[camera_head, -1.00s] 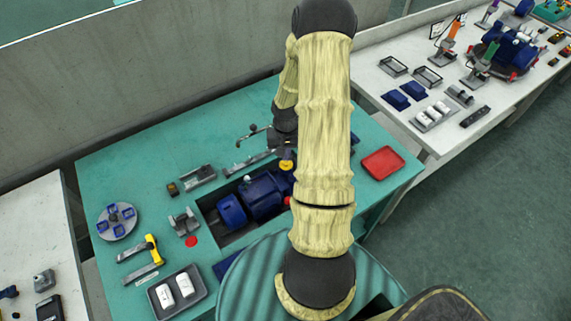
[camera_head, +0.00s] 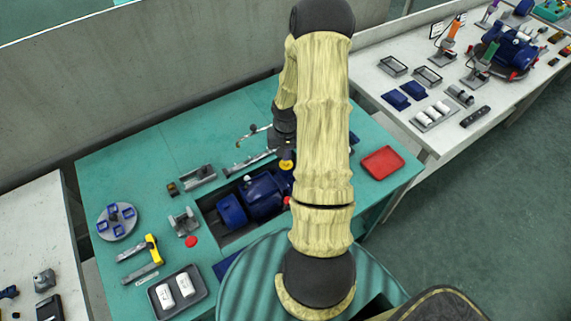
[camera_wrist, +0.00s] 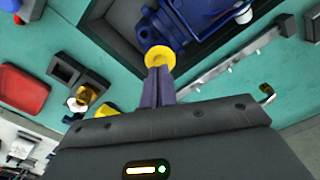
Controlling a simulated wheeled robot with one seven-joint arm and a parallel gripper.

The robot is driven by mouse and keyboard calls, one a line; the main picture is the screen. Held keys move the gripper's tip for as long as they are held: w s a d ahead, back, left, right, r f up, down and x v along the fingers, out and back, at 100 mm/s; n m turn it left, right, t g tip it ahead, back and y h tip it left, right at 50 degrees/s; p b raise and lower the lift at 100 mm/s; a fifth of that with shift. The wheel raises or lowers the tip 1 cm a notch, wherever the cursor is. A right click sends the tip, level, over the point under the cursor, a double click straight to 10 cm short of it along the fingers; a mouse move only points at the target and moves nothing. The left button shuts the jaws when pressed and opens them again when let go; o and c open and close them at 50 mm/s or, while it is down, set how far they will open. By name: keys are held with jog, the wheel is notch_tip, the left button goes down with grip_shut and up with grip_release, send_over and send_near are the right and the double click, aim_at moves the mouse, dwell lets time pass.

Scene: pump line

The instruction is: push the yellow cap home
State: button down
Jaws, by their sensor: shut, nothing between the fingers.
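The yellow cap (camera_wrist: 160,58) sits at the end of the blue pump (camera_wrist: 200,18) in the wrist view. It also shows in the head view (camera_head: 286,164), partly hidden by my arm, at the right end of the blue pump (camera_head: 258,193). My gripper (camera_wrist: 160,72) is shut and empty. Its fingertips are right at the cap's near edge and overlap it in the picture; I cannot tell whether they press on it. In the head view my arm hides most of the gripper.
The pump lies in a dark recess of the green table (camera_head: 140,180). A metal bar (camera_wrist: 230,62) lies beside the recess. A red tray (camera_head: 383,163) stands at the right, a dark tray (camera_head: 186,304) with white parts at the front left. A yellow-handled tool (camera_head: 153,249) lies left.

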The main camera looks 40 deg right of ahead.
jog(key=shift+f+b, duration=0.65)
jog(key=shift+f, duration=0.25)
dwell(0.5)
jog(key=shift+r, duration=0.1)
dwell(0.4)
jog(key=shift+r+p, duration=3.05)
jog(key=shift+r, duration=0.45)
jog(key=s+a+r+n+t, duration=0.1)
jog(key=s+a+r+n, duration=0.2)
jog(key=a+r, duration=0.7)
jog(key=s+a+r+n+t, duration=0.1)
jog(key=s+a+r+n, duration=0.2)
jog(key=a+r, duration=0.6)
jog(key=shift+s+a+r+n+t, duration=0.35)
jog(key=shift+s+a, duration=0.6)
jog(key=shift+s, duration=0.3)
